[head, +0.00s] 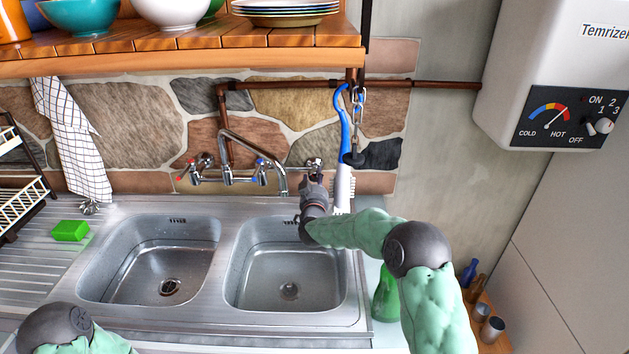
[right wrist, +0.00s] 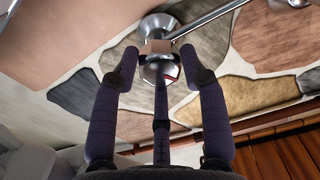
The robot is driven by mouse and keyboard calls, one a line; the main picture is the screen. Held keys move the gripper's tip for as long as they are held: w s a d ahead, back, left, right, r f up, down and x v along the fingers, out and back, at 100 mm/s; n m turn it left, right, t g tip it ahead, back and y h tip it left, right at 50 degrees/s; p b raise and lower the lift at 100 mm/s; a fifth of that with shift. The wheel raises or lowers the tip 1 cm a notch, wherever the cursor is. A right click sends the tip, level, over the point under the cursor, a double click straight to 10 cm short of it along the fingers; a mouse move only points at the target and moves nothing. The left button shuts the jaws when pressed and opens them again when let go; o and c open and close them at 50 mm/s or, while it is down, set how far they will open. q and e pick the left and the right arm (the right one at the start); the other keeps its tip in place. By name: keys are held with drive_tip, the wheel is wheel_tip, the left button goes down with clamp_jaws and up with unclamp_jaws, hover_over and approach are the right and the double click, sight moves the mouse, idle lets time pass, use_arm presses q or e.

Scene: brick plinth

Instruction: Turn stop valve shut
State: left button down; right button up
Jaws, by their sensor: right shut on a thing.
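The stop valve (head: 315,162) is a small chrome fitting on the stone wall, right of the tap and above the right sink basin. In the right wrist view the valve (right wrist: 160,72) shows a rounded chrome end with a bit of red, a tan block and a round wall flange behind. My right gripper (head: 314,178) reaches it from the front. In the right wrist view the fingers (right wrist: 158,62) stand on either side of the valve, shut on it. Their exact contact is hard to see. My left gripper is out of view; only part of its arm shows at bottom left.
The chrome mixer tap (head: 240,165) is left of the valve. A blue-handled brush (head: 342,125) and a chain (head: 358,110) hang close on the right. A wooden shelf (head: 190,55) with dishes is above. A green sponge (head: 71,230) lies left; the basins (head: 290,275) are empty.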

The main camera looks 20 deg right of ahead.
drive_tip(key=shift+f, duration=0.3)
drive_tip(key=n+p, duration=0.2)
drive_tip(key=shift+p, duration=0.3)
drive_tip(key=n+p, duration=0.2)
drive_tip(key=n, duration=0.1)
drive_tip(key=shift+s, duration=0.1)
drive_tip(key=n+p, duration=0.2)
drive_tip(key=n, duration=0.1)
drive_tip(key=shift+f, duration=0.1)
drive_tip(key=shift+f+n+p, duration=0.1)
drive_tip(key=shift+n+p, duration=0.8)
drive_tip(key=shift+n, duration=0.5)
drive_tip(key=shift+d, duration=0.1)
drive_tip(key=o, duration=1)
drive_tip(key=shift+c, duration=0.2)
drive_tip(key=shift+o, duration=0.9)
drive_tip(key=shift+d+r, duration=0.1)
drive_tip(key=shift+r, duration=0.1)
